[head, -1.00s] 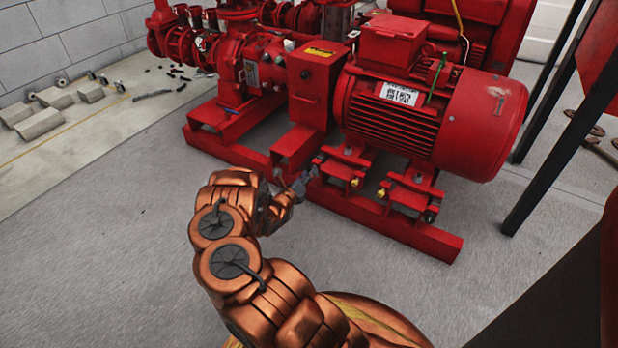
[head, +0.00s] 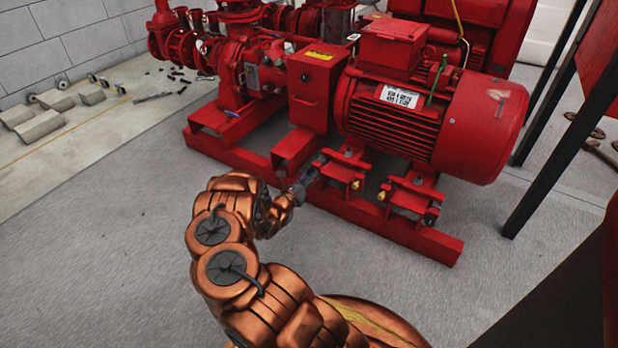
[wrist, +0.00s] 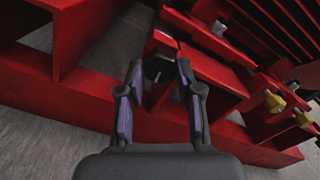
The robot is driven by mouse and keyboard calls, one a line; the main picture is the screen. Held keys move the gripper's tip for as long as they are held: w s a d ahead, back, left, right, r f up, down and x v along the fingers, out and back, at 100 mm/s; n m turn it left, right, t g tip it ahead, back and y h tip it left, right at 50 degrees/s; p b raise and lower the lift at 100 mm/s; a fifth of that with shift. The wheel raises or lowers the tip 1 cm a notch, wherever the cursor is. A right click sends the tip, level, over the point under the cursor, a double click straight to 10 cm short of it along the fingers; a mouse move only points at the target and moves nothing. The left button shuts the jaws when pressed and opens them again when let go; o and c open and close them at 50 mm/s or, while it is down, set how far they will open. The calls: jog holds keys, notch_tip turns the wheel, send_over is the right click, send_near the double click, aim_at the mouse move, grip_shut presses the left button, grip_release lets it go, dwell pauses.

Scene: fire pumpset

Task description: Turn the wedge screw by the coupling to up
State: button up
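My gripper (wrist: 158,72) is open in the wrist view, with its two purple-padded fingers apart. A dark screw head (wrist: 158,66), which looks like the wedge screw by the coupling, shows between the fingertips. I cannot tell whether the fingers touch it, nor how it is turned. In the head view my gripper (head: 318,166) is at the near side of the motor's left foot, below the red coupling guard (head: 312,95). The screw is too small and covered to make out there.
The red motor (head: 430,115) sits on feet on the red base frame (head: 390,228). Yellow-headed parts (wrist: 273,101) stick out to the right of my gripper. Red frame plates lie close around the fingers. The grey floor (head: 120,230) is clear at the left.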

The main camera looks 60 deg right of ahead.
jog(key=o, duration=0.4)
jog(key=shift+c, duration=0.2)
jog(key=a, duration=1.2)
jog(key=shift+s, duration=0.3)
